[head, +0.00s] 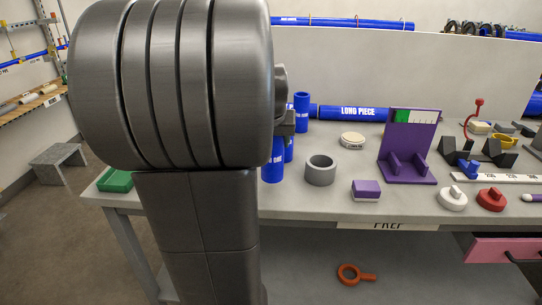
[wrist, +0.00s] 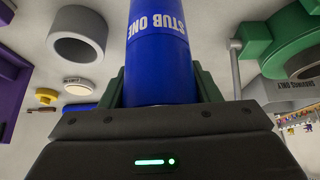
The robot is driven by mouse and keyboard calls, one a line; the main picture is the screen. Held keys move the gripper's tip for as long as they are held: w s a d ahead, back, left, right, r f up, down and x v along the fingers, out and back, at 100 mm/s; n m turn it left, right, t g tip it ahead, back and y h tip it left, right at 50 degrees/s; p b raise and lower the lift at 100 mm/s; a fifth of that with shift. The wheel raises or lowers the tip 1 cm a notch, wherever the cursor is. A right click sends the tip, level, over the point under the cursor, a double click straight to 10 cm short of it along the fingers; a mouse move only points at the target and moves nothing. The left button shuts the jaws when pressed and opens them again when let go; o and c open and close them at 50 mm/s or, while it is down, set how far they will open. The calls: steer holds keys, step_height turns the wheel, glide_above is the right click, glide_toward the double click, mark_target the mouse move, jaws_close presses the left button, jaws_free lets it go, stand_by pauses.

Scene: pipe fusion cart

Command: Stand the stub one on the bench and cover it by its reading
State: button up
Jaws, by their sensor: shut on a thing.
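The blue stub one (wrist: 160,68), with white lettering, stands between the green pads of my gripper (wrist: 163,92) in the wrist view. The gripper is shut on it. In the head view my arm hides most of the gripper, and several blue pipe pieces (head: 273,162) show beside it; I cannot tell which is stub one. A purple gauge stand (head: 407,172) with a green and white scale (head: 414,116) is on the bench (head: 325,207). A white knobbed cap (head: 452,200) and a red knobbed cap (head: 491,201) lie at the right. Whether the stub touches the bench is hidden.
A grey ring (head: 320,171), a purple block (head: 366,190) and a round cream tin (head: 352,140) are near the gripper. The long blue pipe (head: 349,113) lies behind. A green ring holder (wrist: 287,45) is close in the wrist view. Bare bench lies in front.

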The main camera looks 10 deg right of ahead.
steer(key=shift+f, duration=1.8)
steer(key=shift+f, duration=0.1)
steer(key=shift+f+b, duration=0.15)
steer(key=shift+b, duration=0.25)
steer(key=o, duration=1.2)
steer(key=shift+r+p, duration=0.3)
steer(key=shift+r, duration=0.1)
steer(key=v, duration=1.1)
steer(key=shift+s+r+p, duration=0.25)
steer(key=shift+r+p, duration=0.05)
steer(key=shift+p, duration=0.1)
